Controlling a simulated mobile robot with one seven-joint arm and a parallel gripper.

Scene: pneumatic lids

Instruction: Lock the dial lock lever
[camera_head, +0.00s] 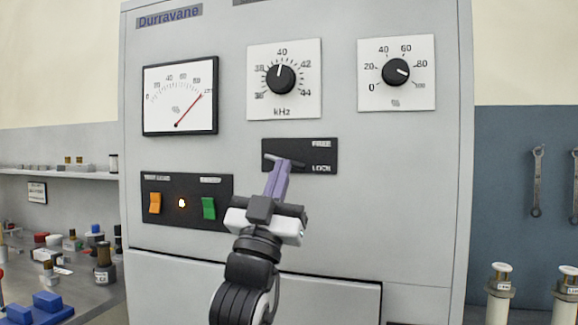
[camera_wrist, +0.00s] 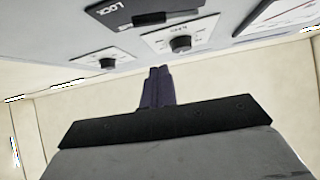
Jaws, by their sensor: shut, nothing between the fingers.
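The lock plate (camera_head: 322,156) is a black rectangle below the kHz dial, marked FREE at upper right and LOCK at lower right. Its small grey lever (camera_head: 270,156) lies nearly level, partly hidden by my fingertips; I cannot tell its exact setting. The kHz dial (camera_head: 281,79) has a black knob with its pointer near 40. My gripper (camera_head: 284,166) is shut and empty, its purple fingers overlapping the plate's lower left in the head view. In the wrist view the fingers (camera_wrist: 158,72) appear apart from the lever (camera_wrist: 167,17) and plate (camera_wrist: 120,14); contact is not clear.
A needle meter (camera_head: 180,97) and a second dial (camera_head: 396,73) flank the kHz dial. Orange and green switches (camera_head: 209,208) sit on a panel left of my gripper. A cluttered bench (camera_head: 85,285) stands left; white spools (camera_head: 500,285) stand right.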

